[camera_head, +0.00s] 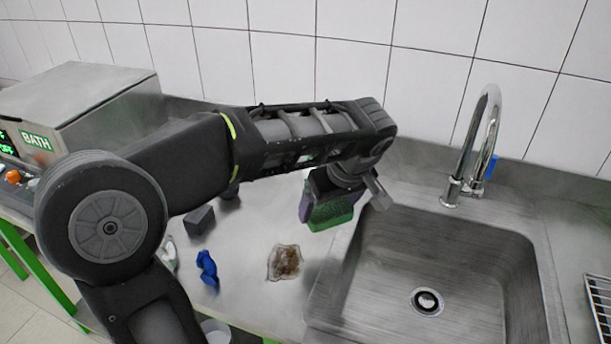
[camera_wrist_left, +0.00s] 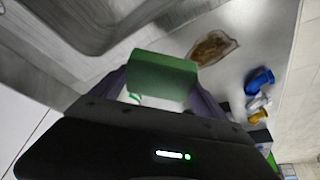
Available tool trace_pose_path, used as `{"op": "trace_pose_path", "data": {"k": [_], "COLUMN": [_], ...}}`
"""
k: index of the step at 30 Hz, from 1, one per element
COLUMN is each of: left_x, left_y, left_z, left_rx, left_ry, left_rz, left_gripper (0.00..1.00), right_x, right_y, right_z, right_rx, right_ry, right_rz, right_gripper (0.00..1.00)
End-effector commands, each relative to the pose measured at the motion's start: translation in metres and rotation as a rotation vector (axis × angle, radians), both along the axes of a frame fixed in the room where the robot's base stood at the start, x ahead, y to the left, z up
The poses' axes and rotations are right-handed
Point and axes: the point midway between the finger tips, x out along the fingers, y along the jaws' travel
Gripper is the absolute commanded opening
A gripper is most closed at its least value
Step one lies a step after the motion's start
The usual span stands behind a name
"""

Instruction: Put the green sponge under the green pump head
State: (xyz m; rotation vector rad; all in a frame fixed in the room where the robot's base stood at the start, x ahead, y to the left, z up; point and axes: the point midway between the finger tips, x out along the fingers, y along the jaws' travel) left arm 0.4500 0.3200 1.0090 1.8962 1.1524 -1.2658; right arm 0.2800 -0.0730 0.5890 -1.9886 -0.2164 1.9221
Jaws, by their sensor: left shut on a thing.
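The green sponge (camera_head: 333,212) is held by my left gripper (camera_head: 325,196) above the counter, just left of the sink. In the left wrist view the green sponge (camera_wrist_left: 163,76) sits between the two dark fingers of my left gripper (camera_wrist_left: 160,92), which are shut on it. My left arm crosses the middle of the head view and hides part of the counter behind it. I cannot make out a green pump head in either view. My right gripper is not in view.
The steel sink (camera_head: 530,290) and its tap (camera_head: 486,130) are at right. A brown patch (camera_head: 285,262), a blue item (camera_head: 207,268) and a dark block (camera_head: 199,220) are on the counter (camera_head: 255,232). The BATH box (camera_head: 85,100) stands at left.

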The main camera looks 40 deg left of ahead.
Motion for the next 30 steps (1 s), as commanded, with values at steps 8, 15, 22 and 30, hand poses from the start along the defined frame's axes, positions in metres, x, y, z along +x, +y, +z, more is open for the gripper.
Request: {"op": "trace_pose_path", "data": {"k": [8, 15, 22, 30], "left_x": [0.028, 0.032, 0.034, 0.052], "left_y": [0.054, 0.06, 0.064, 0.1], "left_z": [0.002, 0.0, 0.001, 0.002], "left_rx": [-0.001, -0.001, -0.001, 0.0], "left_ry": [0.001, 0.0, 0.0, 0.0], "left_rz": [0.001, -0.001, 0.0, 0.002], "left_gripper": [0.48, 0.48, 0.48, 0.48], "right_x": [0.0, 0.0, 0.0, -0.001], "right_y": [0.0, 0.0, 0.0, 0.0], "right_z": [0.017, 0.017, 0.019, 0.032], "right_rx": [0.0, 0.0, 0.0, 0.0], "right_ry": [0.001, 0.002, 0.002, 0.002], "right_rz": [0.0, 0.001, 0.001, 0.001], "right_gripper": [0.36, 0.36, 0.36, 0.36]}}
